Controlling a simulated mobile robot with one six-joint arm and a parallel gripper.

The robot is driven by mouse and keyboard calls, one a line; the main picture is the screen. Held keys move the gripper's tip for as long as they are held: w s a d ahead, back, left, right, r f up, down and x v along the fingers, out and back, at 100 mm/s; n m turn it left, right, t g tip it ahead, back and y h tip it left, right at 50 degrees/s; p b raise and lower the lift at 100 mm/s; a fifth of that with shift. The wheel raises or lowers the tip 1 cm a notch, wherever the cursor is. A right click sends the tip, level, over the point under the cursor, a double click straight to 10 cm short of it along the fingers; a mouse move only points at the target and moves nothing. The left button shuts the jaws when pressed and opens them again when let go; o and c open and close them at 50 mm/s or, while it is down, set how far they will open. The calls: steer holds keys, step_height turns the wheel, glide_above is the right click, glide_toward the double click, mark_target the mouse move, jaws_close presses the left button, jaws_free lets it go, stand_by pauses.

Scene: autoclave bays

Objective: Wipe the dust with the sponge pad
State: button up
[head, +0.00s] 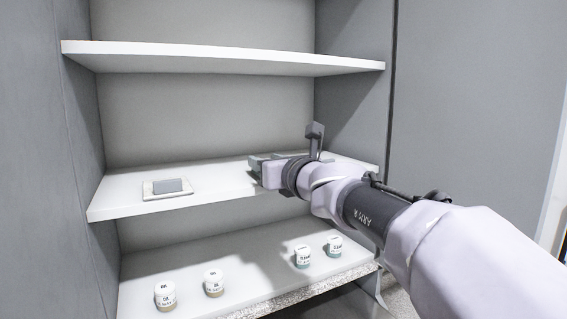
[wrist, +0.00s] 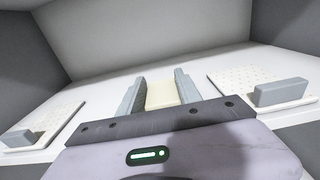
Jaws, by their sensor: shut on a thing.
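My gripper (wrist: 160,84) is shut on a cream-coloured block, which looks like the sponge pad (wrist: 161,97), held between its two grey fingers. In the head view my gripper (head: 258,162) is over the right part of the middle shelf (head: 222,182); the pad is hidden there by my wrist. I cannot tell whether the pad touches the shelf. No dust can be made out for certain on the middle shelf. A speckled grey strip (head: 290,295) runs along the front of the bottom shelf; I cannot tell whether it is dust.
A pale plate with a grey block (head: 167,187) lies on the middle shelf's left. The wrist view shows dotted plates at left (wrist: 45,128) and right (wrist: 240,78), each with a grey block. Several lidded jars (head: 213,283) stand on the bottom shelf. The top shelf (head: 220,58) is empty.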

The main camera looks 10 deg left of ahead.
mark_target(228, 181)
steer(key=shift+s+a+f+b, duration=0.1)
steer(key=shift+s+a+b, duration=0.05)
steer(key=shift+s+a, duration=0.35)
steer(key=shift+s+a+f+b, duration=0.15)
steer(key=shift+s+a, duration=0.1)
steer(key=shift+a, duration=0.35)
steer(key=shift+r, duration=0.1)
steer(key=shift+s+a+b, duration=0.2)
steer(key=shift+s+a, duration=0.25)
steer(key=shift+a, duration=0.2)
steer(key=shift+s+a+b, duration=0.2)
steer(key=shift+s+a, duration=0.25)
steer(key=shift+a, duration=0.15)
steer(key=shift+a, duration=0.1)
steer(key=shift+s+a+b, duration=0.4)
steer(key=shift+s+a, duration=0.5)
steer(key=shift+a, duration=0.2)
steer(key=shift+d+r, duration=0.1)
steer(key=shift+w+d, duration=0.9)
steer(key=shift+d, duration=0.2)
